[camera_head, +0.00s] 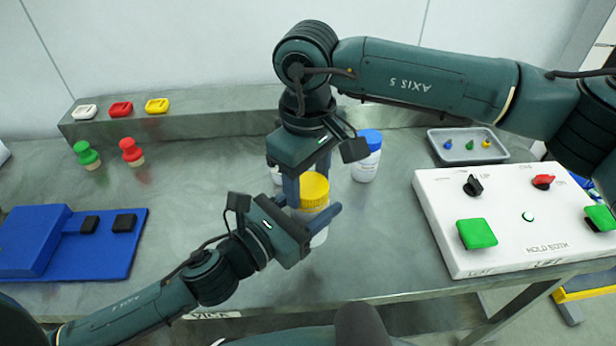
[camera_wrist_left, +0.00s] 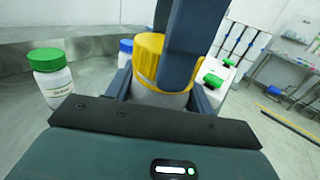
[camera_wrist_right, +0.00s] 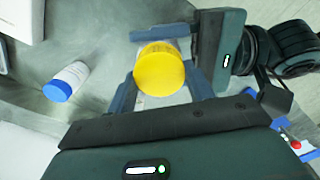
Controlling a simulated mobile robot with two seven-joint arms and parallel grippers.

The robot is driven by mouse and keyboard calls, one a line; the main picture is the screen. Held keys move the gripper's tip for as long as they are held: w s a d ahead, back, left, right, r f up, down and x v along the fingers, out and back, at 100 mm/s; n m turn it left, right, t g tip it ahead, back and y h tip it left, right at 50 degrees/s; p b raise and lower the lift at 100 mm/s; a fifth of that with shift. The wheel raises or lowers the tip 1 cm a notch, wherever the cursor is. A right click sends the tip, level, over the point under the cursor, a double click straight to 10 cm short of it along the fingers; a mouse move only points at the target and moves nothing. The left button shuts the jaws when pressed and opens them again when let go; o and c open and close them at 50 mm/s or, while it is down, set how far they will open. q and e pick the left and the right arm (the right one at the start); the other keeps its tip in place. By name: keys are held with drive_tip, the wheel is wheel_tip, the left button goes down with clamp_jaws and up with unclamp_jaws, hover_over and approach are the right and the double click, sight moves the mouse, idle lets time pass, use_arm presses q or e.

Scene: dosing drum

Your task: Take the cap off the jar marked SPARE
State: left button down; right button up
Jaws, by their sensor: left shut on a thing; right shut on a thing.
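A white jar (camera_head: 320,238) with a yellow cap (camera_head: 315,191) stands upright on the steel table between my two grippers. My left gripper (camera_head: 308,206) is shut on the jar's body from the front. My right gripper (camera_head: 307,184) comes down from above and is shut on the yellow cap. The cap also shows between the right fingers in the right wrist view (camera_wrist_right: 160,70). The cap sits on the jar; I cannot tell whether it is loose. The jar's label is hidden, so I cannot read SPARE. A blue-capped jar (camera_head: 367,160) stands behind it to the right.
A green-capped jar (camera_wrist_left: 52,80) stands nearby in the left wrist view. A white control box (camera_head: 500,215) with green buttons is at right, a grey tray (camera_head: 440,158) behind it. A blue fixture (camera_head: 60,240) and red and green knobbed pieces (camera_head: 130,152) are at left.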

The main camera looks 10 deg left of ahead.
use_arm(q)
drive_tip(key=shift+s+d+f, duration=0.15)
drive_tip(key=shift+s+f, duration=0.05)
use_arm(e)
drive_tip(key=shift+w+r, duration=0.2)
drive_tip(key=shift+r, duration=0.9)
use_arm(q)
drive_tip(key=shift+w+r, duration=0.1)
drive_tip(key=shift+w, duration=0.05)
use_arm(e)
drive_tip(key=shift+s, duration=0.15)
